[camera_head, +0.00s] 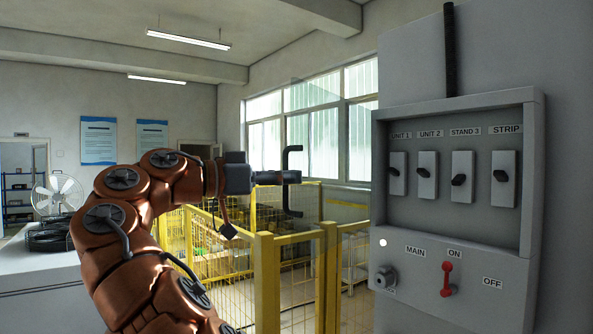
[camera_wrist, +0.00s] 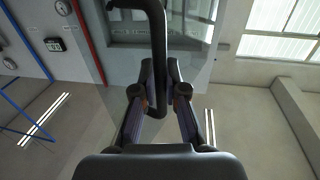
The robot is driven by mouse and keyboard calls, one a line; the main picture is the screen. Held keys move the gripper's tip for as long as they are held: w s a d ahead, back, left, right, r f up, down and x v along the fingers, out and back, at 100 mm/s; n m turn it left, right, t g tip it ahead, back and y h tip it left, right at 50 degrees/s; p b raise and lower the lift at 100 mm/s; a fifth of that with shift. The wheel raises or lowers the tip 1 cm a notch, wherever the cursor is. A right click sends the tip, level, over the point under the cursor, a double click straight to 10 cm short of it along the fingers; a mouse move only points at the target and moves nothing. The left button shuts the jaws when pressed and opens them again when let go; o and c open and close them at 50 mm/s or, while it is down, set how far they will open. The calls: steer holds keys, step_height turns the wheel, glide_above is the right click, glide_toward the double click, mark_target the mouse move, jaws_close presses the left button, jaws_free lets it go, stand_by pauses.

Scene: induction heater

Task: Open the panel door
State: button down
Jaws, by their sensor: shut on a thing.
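A black C-shaped handle (camera_head: 286,200) stands left of the grey electrical panel (camera_head: 456,268). My gripper (camera_head: 278,178) is shut on the middle of its upright bar. In the wrist view my gripper's fingers (camera_wrist: 160,74) close around the dark handle (camera_wrist: 157,28). A faint see-through pane (camera_wrist: 92,45) shows behind the handle there and looks like the panel door. Its outline is hard to make out in the head view. The panel's switch recess shows clearly, with several grey switches (camera_head: 462,177) in a row.
Below the switches are a round key knob (camera_head: 385,276) and a red main lever (camera_head: 447,279). A yellow mesh fence (camera_head: 265,285) stands below and behind my gripper. A fan (camera_head: 57,193) is at the left. A black pipe (camera_head: 450,50) rises above the panel.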

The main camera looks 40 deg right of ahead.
steer(key=shift+w+a+r, duration=0.1)
steer(key=shift+w, duration=0.2)
steer(key=c, duration=1.2)
jaws_free()
